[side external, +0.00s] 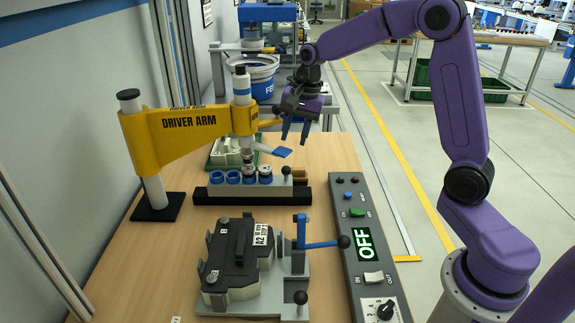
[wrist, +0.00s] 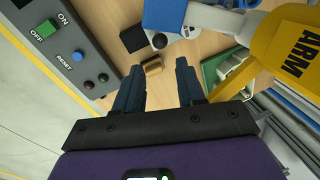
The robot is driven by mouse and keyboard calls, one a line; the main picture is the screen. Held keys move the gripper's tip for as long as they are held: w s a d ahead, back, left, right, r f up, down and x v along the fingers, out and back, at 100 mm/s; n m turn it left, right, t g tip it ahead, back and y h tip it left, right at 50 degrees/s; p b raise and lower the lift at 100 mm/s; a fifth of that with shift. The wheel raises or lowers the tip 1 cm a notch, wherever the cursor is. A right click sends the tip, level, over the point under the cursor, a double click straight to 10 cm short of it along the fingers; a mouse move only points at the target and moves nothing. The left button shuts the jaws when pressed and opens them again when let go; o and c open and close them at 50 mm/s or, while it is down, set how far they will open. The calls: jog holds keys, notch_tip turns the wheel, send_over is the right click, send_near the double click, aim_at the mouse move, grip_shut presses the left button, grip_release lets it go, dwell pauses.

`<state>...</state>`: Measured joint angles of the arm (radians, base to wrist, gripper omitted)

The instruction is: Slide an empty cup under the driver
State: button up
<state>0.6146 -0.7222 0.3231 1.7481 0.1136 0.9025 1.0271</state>
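A row of several blue-rimmed cups stands on a dark rail (side external: 225,196). The left cup (side external: 217,177) and the one beside it (side external: 232,177) look open-topped; the right ones seem to have metal parts in them. The driver (side external: 240,85) hangs on the yellow driver arm (side external: 180,127), its lower end over the right part of the row. A blue paddle (side external: 282,152) is at its right, also in the wrist view (wrist: 164,14). My gripper (side external: 294,141) is open and empty above the rail's right end; its fingers (wrist: 158,68) are spread in the wrist view. The cups are not clear in the wrist view.
A round-knobbed handle (side external: 287,171) stands at the rail's right end. A black-topped fixture (side external: 235,250) with a blue lever (side external: 318,244) stands in front. The control panel (side external: 365,250) reads OFF.

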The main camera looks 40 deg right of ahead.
aim_at(287, 167)
jog(key=f, duration=0.3)
jog(key=w+f, duration=0.1)
jog(key=f, duration=0.2)
jog(key=a+f, duration=0.1)
jog(key=f, duration=0.3)
jog(key=shift+w, duration=0.3)
